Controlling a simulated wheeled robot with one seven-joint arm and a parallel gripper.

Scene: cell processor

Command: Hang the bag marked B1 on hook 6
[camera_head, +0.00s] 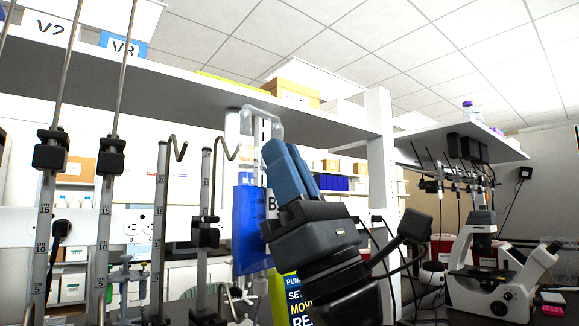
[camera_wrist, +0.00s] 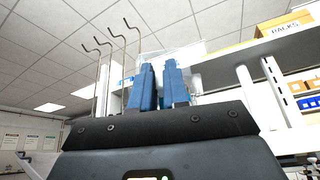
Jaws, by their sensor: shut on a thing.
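My gripper (camera_head: 286,160) has blue fingers and is raised in the middle of the head view. In the wrist view its two fingers (camera_wrist: 158,80) point up and away. A blue bag (camera_head: 246,228) hangs upright beside the fingers, with a clear loop above it. Its label shows only a "B"; the rest is hidden behind my gripper. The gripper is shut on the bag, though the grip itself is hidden. Metal stands with curved hooks (camera_head: 180,150) and (camera_head: 228,152) are left of the bag. Hooks also show in the wrist view (camera_wrist: 132,25). I cannot read a 6 on any hook.
A long grey shelf (camera_head: 180,103) runs above the stands and bag, with boxes marked V2 (camera_head: 44,28) and V3 (camera_head: 122,47). A white post (camera_head: 381,150) is right of my gripper. A microscope (camera_head: 495,275) stands at the right. A yellow and blue sign (camera_head: 291,300) is below.

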